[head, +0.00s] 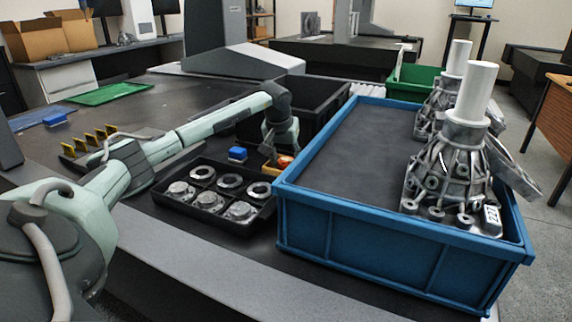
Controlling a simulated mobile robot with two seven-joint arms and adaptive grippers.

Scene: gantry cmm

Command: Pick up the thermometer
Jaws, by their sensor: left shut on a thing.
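My left arm reaches across the table from the left, and its gripper (280,150) points down between the black parts tray and the blue crate. It is shut on a small yellow-orange thing (285,161), which seems to be the thermometer. Only a little of this thing shows beside the crate's left edge; its full shape and the fingertips are hard to make out. My right gripper is not in view.
A blue crate (400,255) with metal castings (445,165) stands close on the right. A black bin (318,95) stands behind. Yellow plates (88,140) stand at left.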

